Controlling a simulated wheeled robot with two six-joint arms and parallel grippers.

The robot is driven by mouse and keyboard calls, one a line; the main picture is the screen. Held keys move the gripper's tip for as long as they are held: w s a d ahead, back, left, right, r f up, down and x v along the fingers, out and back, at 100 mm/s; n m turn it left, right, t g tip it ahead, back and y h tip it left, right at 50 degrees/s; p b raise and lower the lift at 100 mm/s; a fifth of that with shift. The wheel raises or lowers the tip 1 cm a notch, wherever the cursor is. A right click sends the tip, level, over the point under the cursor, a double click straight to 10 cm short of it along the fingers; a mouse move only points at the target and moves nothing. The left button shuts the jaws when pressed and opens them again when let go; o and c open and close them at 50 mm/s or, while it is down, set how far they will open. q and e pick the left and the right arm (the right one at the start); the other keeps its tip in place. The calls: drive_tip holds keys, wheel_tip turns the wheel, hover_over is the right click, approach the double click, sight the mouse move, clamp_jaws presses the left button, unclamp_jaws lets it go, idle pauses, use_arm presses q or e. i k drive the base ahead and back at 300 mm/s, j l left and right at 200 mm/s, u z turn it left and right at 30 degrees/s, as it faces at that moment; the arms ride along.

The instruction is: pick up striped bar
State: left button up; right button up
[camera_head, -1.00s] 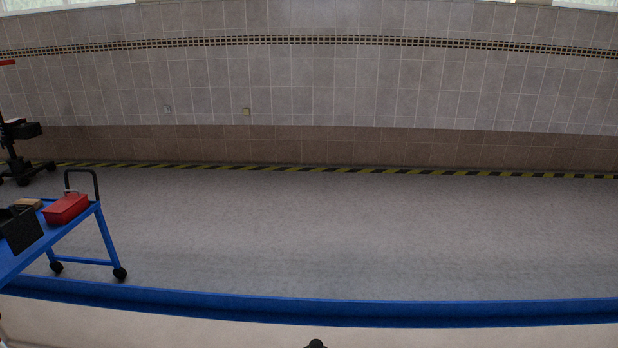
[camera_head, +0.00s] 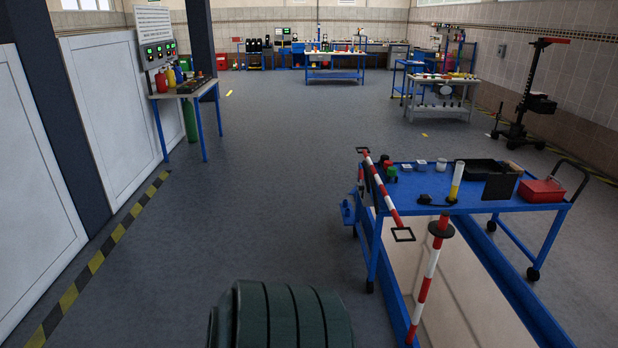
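A red-and-white striped bar (camera_head: 384,188) slants along the left end of the blue cart (camera_head: 478,205), with a dark square loop at its near end and a dark end piece at its far end. I cannot tell whether the bar touches the cart. Neither of my grippers shows in the head view.
A dark green ribbed object (camera_head: 285,316) is at the bottom centre. The cart carries a red toolbox (camera_head: 541,190), a dark panel and a yellow-and-white cylinder (camera_head: 456,181). Workbenches (camera_head: 336,72) stand at the back. The grey floor left of the cart is clear.

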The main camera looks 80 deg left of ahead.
sight(400, 225)
drive_tip(key=u, duration=2.15)
drive_tip(key=i+j, duration=0.15)
drive_tip(key=i, duration=0.3)
drive_tip(key=i+j, duration=0.15)
drive_tip(key=i, duration=0.25)
